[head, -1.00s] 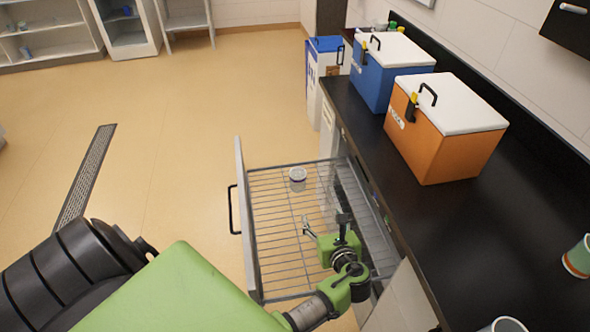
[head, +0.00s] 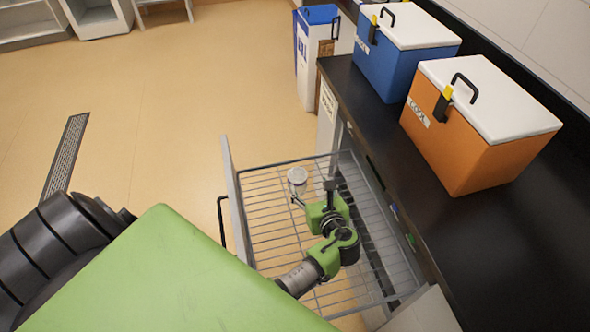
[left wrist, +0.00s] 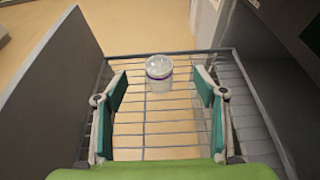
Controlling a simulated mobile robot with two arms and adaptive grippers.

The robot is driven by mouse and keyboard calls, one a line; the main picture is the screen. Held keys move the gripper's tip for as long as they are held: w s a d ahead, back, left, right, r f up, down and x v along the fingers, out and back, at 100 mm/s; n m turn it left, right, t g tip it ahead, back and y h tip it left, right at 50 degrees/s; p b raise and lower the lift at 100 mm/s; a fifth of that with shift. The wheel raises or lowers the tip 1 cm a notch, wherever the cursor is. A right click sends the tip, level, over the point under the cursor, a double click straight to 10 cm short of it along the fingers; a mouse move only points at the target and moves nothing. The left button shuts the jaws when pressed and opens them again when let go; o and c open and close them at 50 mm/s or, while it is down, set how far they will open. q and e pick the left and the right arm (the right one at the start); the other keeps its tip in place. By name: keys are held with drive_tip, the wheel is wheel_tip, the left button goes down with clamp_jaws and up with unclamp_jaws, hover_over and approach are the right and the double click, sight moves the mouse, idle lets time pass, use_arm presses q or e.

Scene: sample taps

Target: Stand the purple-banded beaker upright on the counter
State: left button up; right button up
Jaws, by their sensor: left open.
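The purple-banded beaker (head: 297,178) is a small clear cup with a purple band, standing on the wire rack of the pulled-out drawer (head: 268,236). It also shows in the left wrist view (left wrist: 159,68), beyond the fingertips and roughly midway between them. My left gripper (head: 312,192) is open and reaches over the drawer toward the beaker; its two green-padded fingers show in the left wrist view (left wrist: 161,88). The black counter (head: 460,240) runs along the right. My right gripper is out of view.
An orange cooler (head: 465,135) and a blue cooler (head: 400,60) stand on the counter. The counter in front of the orange cooler is bare. The drawer's front panel (head: 236,200) and side rails flank the arm. A white bin with a blue lid (head: 318,50) stands beyond.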

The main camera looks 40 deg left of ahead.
use_arm(q)
drive_tip(key=b, duration=0.5)
approach(297, 178)
drive_tip(key=x, duration=0.4)
drive_tip(key=d+f+b+x, duration=0.1)
drive_tip(key=x, duration=0.2)
drive_tip(key=shift+w, duration=0.4)
drive_tip(key=x, duration=0.2)
drive_tip(key=b+x, duration=0.1)
drive_tip(key=x, duration=0.2)
drive_tip(key=shift+s+a+f, duration=0.2)
drive_tip(key=shift+a, duration=0.05)
drive_tip(key=c, duration=1.1)
